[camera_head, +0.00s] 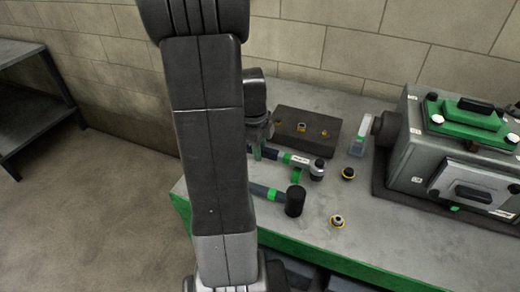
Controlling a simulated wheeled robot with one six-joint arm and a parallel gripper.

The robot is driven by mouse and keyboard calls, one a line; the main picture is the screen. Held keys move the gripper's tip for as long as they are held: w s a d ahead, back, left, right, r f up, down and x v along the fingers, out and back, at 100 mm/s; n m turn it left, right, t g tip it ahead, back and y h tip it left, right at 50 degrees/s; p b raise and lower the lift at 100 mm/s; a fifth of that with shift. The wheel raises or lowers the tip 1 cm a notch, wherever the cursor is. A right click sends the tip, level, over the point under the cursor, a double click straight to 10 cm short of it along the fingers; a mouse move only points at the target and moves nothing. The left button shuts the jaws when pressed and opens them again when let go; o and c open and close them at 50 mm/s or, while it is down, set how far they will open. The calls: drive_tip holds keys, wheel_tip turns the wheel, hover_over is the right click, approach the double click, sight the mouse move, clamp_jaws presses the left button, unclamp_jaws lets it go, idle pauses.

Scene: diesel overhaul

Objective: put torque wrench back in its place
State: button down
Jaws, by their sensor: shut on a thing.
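The torque wrench (297,160) shows in the head view as a dark bar with a green and white band and a round grey head at its right end. It lies low over the workbench, in front of a dark block; I cannot tell whether it touches the bench top. My gripper (258,151) points down and is shut on the wrench toward its left end. My own arm hides the far left end of the wrench and part of the bench. The wrench's place cannot be made out for sure.
A mallet (294,201) with a black head lies in front of the wrench. The dark block (308,127) with small brass parts stands behind. A grey engine (440,150) with green covers fills the bench's right.

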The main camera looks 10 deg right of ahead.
idle(0.4)
drive_tip(key=shift+f+b, duration=0.95)
drive_tip(key=shift+f, duration=0.15)
drive_tip(key=c, duration=1.2)
unclamp_jaws()
wheel_tip(320, 180, up, 14)
drive_tip(key=a, duration=0.1)
drive_tip(key=shift+w+a, duration=0.2)
drive_tip(key=shift+w, duration=0.2)
drive_tip(key=shift+f, duration=0.2)
drive_tip(key=f, duration=0.4)
drive_tip(key=d+f, duration=0.1)
drive_tip(key=f, duration=0.8)
drive_tip(key=shift+s+d+p, duration=0.2)
drive_tip(key=shift+s+p, duration=0.2)
drive_tip(key=shift+r, duration=0.35)
